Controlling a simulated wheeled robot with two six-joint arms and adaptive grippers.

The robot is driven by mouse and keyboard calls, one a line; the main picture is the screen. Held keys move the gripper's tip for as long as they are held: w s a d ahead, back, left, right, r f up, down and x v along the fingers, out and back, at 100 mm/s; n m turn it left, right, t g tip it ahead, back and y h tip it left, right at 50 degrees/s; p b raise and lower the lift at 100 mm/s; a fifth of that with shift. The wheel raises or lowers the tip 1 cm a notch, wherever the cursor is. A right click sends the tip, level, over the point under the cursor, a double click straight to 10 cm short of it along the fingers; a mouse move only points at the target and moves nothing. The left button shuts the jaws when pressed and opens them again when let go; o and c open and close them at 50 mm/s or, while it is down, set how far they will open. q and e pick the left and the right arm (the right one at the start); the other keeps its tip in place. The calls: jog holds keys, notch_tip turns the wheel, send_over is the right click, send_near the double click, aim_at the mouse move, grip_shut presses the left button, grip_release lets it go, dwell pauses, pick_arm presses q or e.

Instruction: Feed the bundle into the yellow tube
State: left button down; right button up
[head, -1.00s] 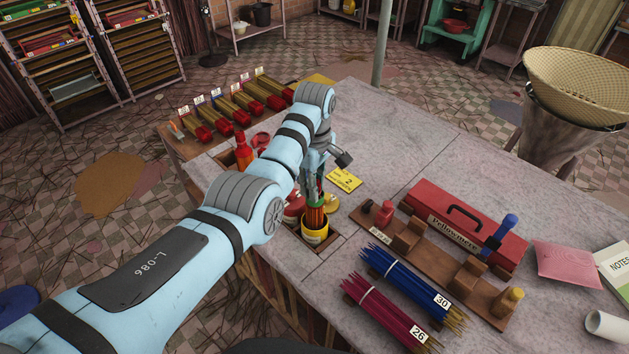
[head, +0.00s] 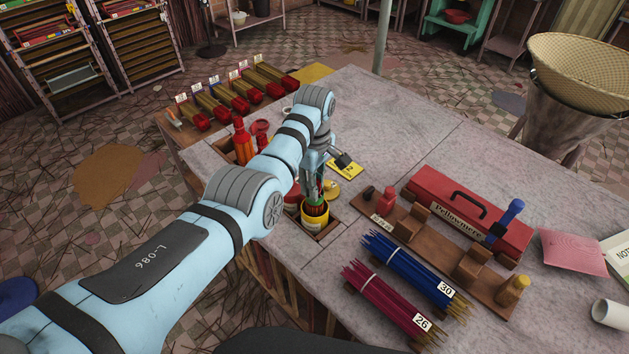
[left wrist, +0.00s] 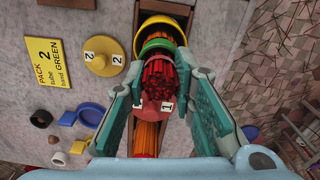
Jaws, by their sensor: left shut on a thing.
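The yellow tube (head: 315,221) stands upright in a slot in the table; its rim also shows in the left wrist view (left wrist: 158,19). A bundle of orange-red sticks with a green band (head: 317,208) stands in its mouth, the band close to the rim. In the left wrist view I look down on the bundle's red ends (left wrist: 158,72). My left gripper (head: 314,193) is directly above the tube, shut on the bundle. Its fingers flank the sticks. How deep the bundle reaches inside is hidden. My right gripper is out of view.
A yellow lid marked 2 (left wrist: 101,58) and a yellow card (left wrist: 47,57) reading pack 2, band green, lie beside the tube. Blue (head: 405,265) and magenta (head: 385,300) bundles, a wooden rack (head: 445,255) and a red toolbox (head: 470,220) stand to the right.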

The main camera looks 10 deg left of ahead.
pick_arm(q)
jog(key=shift+f+b, duration=0.9)
jog(key=shift+f, duration=0.45)
jog(key=c, duration=1.3)
grip_release()
notch_tip(320, 180, up, 6)
jog(key=p, duration=0.6)
jog(key=shift+r+p, duration=0.15)
jog(key=shift+p, duration=0.2)
jog(key=shift+r+p, duration=0.3)
jog(key=shift+r, duration=0.65)
